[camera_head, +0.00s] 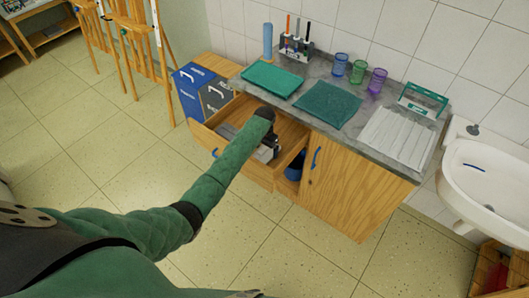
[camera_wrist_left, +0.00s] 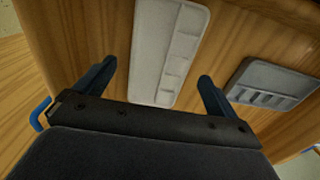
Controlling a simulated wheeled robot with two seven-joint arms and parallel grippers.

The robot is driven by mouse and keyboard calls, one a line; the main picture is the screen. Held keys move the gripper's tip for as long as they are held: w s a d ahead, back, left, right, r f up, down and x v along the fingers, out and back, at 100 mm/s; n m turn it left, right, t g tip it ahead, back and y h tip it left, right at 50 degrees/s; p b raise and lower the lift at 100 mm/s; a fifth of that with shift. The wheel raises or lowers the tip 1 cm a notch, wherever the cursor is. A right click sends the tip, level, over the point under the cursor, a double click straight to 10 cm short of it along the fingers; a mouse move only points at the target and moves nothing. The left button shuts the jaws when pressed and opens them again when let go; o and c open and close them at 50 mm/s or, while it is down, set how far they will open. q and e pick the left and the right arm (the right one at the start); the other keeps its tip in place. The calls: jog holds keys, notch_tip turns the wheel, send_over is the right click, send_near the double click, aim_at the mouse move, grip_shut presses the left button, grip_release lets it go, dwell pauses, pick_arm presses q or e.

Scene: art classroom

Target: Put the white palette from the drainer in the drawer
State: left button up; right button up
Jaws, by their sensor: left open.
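The white palette (camera_wrist_left: 172,40), a long pale plate with wells along one side, lies on the wooden bottom of the open drawer (camera_head: 207,137). In the head view my left gripper (camera_head: 270,146) is low over the drawer, and my arm covers part of the inside. The white ribbed drainer (camera_head: 397,135) on the counter is bare. My right gripper is out of view.
A grey palette (camera_wrist_left: 270,84) lies in the drawer beside the white one. A closed cupboard door (camera_head: 345,185) is right of the drawer. A sink (camera_head: 490,185) stands further right.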

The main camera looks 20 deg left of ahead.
aim_at(264, 155)
pick_arm(q)
jog(key=shift+r, duration=0.85)
notch_tip(264, 155, up, 8)
jog(key=b, duration=0.2)
jog(key=shift+f, duration=0.15)
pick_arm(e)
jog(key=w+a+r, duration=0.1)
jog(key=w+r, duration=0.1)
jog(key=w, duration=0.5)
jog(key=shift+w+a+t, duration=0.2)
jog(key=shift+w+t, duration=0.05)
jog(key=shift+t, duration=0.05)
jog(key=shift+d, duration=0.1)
